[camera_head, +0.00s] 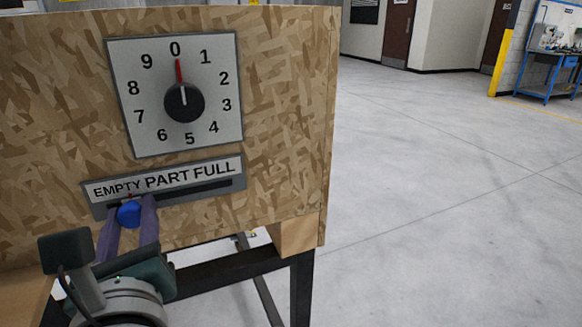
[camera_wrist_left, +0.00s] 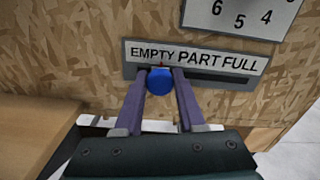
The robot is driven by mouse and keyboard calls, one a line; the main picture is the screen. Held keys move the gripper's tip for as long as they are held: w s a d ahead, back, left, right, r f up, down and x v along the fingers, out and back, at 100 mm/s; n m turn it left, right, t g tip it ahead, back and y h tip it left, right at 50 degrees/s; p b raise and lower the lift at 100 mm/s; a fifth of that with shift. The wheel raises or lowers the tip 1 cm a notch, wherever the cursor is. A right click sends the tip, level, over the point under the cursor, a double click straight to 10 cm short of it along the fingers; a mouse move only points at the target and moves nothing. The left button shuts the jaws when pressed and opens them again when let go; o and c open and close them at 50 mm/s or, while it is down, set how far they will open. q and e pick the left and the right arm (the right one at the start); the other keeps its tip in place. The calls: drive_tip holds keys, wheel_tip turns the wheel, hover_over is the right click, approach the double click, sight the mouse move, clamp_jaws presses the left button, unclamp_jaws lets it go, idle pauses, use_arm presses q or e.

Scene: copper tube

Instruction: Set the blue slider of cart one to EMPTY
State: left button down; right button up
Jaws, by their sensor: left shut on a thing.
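The blue slider (camera_head: 129,213) is a round knob in the dark slot of the label plate (camera_head: 212,190) on the cart's wooden panel. It sits at the left part of the slot, below the word EMPTY, and its small red pointer is at the right end of that word. My left gripper (camera_head: 129,212) is shut on the blue slider, with one purple finger on each side of it. The left wrist view also shows the blue slider (camera_wrist_left: 160,81) between the fingers of my left gripper (camera_wrist_left: 160,84). My right gripper is out of view.
A dial (camera_head: 184,102) with a black knob and red mark at 0 is above the slider plate. The wooden panel (camera_head: 285,120) stands on a black metal frame (camera_head: 230,270). Open grey floor (camera_head: 440,200) lies to the right, with a blue workbench (camera_head: 549,84) far back.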

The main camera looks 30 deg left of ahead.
use_arm(q)
drive_tip(key=shift+s+a+f, duration=0.1)
drive_tip(key=shift+s+a, duration=0.35)
drive_tip(key=shift+s, duration=0.05)
drive_tip(key=c, duration=0.5)
unclamp_jaws()
drive_tip(key=shift+s+a, duration=0.1)
drive_tip(key=shift+a, duration=0.05)
drive_tip(key=b+v, duration=0.2)
drive_tip(key=v, duration=0.8)
